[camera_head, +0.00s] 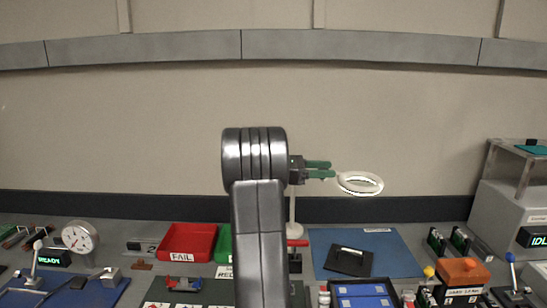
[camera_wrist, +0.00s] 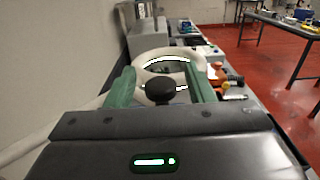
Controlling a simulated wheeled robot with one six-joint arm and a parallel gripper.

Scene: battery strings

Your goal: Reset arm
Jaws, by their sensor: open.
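My gripper (camera_head: 332,169) has two green fingers and points to the right in the head view, raised above the bench. In the wrist view the fingers of my gripper (camera_wrist: 162,78) stand apart, open, with nothing seen clamped between them. My grey arm rises through the middle of the head view and hides part of the bench. A white ring lamp (camera_head: 360,183) sits just beyond the fingertips; the wrist view also shows its lit ring (camera_wrist: 166,58). I cannot tell whether the fingers touch it.
On the bench are a red FAIL bin (camera_head: 188,243), a dial gauge (camera_head: 80,237), a blue mat (camera_head: 385,250) with a black plate (camera_head: 348,261), and an orange block (camera_head: 462,271). A grey machine (camera_head: 510,210) stands at the right. The wall behind is bare.

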